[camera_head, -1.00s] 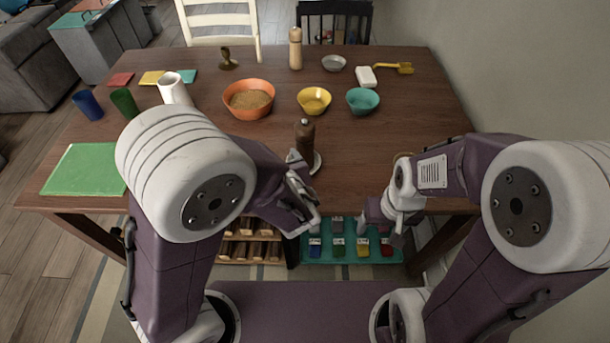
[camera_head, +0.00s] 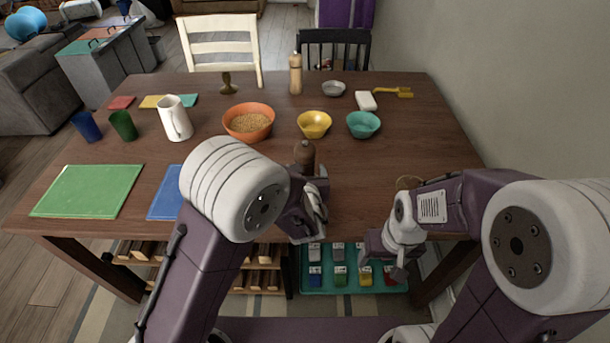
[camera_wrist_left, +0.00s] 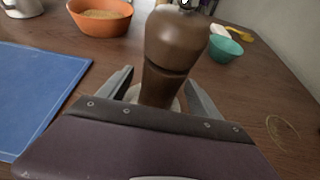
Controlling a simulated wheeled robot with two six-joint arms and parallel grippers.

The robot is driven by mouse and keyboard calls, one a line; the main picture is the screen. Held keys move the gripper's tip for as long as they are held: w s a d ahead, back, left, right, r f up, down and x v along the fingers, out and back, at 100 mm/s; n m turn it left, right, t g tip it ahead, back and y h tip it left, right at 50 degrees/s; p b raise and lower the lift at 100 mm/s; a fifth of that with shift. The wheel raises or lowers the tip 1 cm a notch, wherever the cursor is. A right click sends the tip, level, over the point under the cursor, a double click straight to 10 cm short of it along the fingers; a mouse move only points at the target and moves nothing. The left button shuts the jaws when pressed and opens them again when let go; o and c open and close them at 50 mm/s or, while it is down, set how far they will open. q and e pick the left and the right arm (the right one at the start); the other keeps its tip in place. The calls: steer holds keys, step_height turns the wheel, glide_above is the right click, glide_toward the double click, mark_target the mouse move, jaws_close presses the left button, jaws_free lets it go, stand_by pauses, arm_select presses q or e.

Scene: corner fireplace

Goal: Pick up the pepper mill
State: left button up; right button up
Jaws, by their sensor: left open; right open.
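A dark brown mill (camera_head: 304,153), which looks like the pepper mill, stands upright near the table's front edge, with its lower part hidden by my left arm. In the left wrist view the dark mill (camera_wrist_left: 168,62) rises between the two fingers of my left gripper (camera_wrist_left: 158,88). That gripper is open, with one finger on each side of the mill; contact cannot be told. My left gripper (camera_head: 316,200) is partly hidden in the head view. My right gripper (camera_head: 396,264) is open and empty, in front of the table edge at the right.
A pale wooden mill (camera_head: 295,74) stands at the back. Orange (camera_head: 248,108), yellow (camera_head: 314,125) and teal (camera_head: 363,126) bowls stand behind the dark mill. A white pitcher (camera_head: 174,120), a green mat (camera_head: 88,190) and a blue mat (camera_head: 165,192) are to the left.

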arm_select(q)
steer(key=shift+w+f, duration=0.1)
steer(key=shift+w, duration=0.15)
steer(key=shift+s, duration=0.1)
steer(key=shift+c, duration=0.3)
jaws_close()
